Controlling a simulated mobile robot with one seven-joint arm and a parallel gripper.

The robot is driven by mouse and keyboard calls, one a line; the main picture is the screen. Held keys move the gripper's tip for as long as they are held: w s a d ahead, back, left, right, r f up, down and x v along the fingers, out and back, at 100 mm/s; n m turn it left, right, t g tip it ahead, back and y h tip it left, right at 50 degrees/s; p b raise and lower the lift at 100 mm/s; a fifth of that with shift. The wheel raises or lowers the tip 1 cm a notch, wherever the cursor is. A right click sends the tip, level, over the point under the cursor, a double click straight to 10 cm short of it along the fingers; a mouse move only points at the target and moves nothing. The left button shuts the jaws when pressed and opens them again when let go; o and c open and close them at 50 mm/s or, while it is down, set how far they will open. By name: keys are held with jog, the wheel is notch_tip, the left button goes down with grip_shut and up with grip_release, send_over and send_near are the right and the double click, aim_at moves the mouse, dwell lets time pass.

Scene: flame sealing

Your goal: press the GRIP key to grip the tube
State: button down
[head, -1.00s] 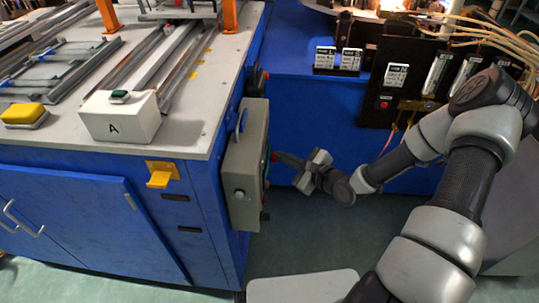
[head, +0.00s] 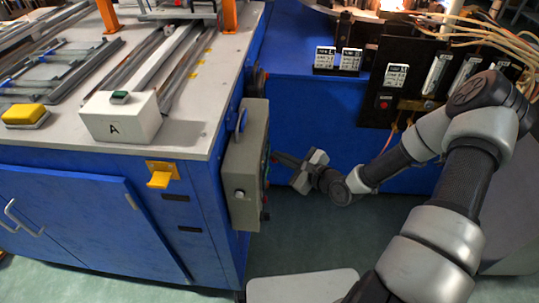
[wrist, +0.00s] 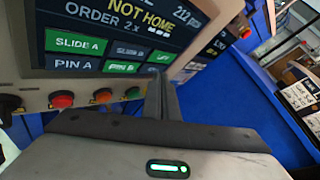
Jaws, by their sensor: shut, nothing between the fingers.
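The control box (head: 245,165) is on the side of the blue machine, its front edge-on in the head view. In the wrist view its screen (wrist: 130,35) shows "NOT HOME", "ORDER 2 x" and key fields. SLIDE A (wrist: 76,42) is green and PIN A (wrist: 73,65) is dark. A green field (wrist: 122,68) beside PIN A is too blurred to read. No tube is distinguishable.
Below the screen are a red button (wrist: 62,99), an orange button (wrist: 103,95), a green button (wrist: 132,93) and a black knob (wrist: 10,105). A white box marked A (head: 120,118) and a yellow button (head: 25,115) sit on the bench. Green floor below my gripper is clear.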

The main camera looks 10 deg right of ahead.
jog(key=shift+a, duration=0.3)
jog(key=shift+d, duration=0.1)
dwell(0.4)
jog(key=shift+s+d, duration=0.1)
jog(key=shift+d, duration=0.55)
jog(key=shift+s+d+p, duration=0.25)
jog(key=shift+d+p, duration=0.15)
jog(key=shift+d, duration=0.85)
jog(key=shift+s+d+p, duration=0.25)
jog(key=shift+d+p, duration=0.1)
jog(key=shift+d, duration=0.9)
